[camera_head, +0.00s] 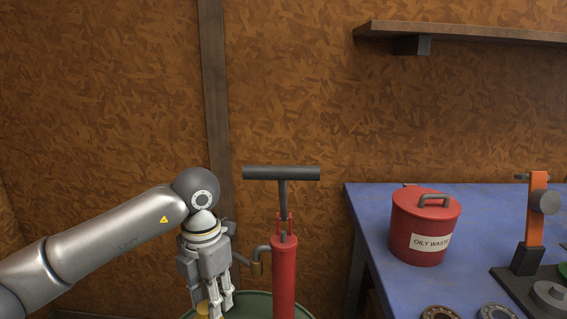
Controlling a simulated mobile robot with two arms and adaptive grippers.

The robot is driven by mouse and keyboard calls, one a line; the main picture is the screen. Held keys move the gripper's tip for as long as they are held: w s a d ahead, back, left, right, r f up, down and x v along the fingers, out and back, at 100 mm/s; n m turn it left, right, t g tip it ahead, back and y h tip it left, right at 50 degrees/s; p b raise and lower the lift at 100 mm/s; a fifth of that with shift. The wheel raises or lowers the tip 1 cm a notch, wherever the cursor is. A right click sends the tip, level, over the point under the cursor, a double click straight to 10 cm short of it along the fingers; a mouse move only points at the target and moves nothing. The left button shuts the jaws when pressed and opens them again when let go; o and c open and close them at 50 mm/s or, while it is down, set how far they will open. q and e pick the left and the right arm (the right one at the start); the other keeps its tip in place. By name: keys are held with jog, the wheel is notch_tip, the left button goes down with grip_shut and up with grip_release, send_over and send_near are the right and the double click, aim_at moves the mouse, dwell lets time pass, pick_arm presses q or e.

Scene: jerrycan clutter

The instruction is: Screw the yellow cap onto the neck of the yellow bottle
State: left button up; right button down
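My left gripper (213,303) points down near the bottom edge, left of the red pump, above or beside the green drum. A small yellow piece (203,307) shows at its fingertips; it is cut by the frame edge, and I cannot tell if it is the cap or if the fingers are shut on it. No yellow bottle can be made out. My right gripper is not in view.
A red hand pump (284,273) with a dark T-handle stands at the green drum (252,304). Right, a blue table (376,213) holds a red oily-waste can (420,225), an orange stand (535,215) and metal rings. A shelf (470,33) hangs above.

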pick_arm(q)
jog(key=m, duration=0.3)
jog(key=shift+s+d+f+m, duration=0.1)
jog(key=shift+s+m, duration=0.2)
jog(key=shift+m, duration=0.1)
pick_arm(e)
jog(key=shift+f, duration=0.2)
pick_arm(q)
jog(key=shift+s+m, duration=0.1)
jog(key=shift+m, duration=0.3)
jog(key=m, duration=0.2)
jog(key=shift+s+m+b, duration=0.2)
jog(key=shift+m+b, duration=0.1)
jog(key=shift+b, duration=0.05)
jog(key=shift+s+m, duration=0.1)
jog(key=shift+m, duration=0.7)
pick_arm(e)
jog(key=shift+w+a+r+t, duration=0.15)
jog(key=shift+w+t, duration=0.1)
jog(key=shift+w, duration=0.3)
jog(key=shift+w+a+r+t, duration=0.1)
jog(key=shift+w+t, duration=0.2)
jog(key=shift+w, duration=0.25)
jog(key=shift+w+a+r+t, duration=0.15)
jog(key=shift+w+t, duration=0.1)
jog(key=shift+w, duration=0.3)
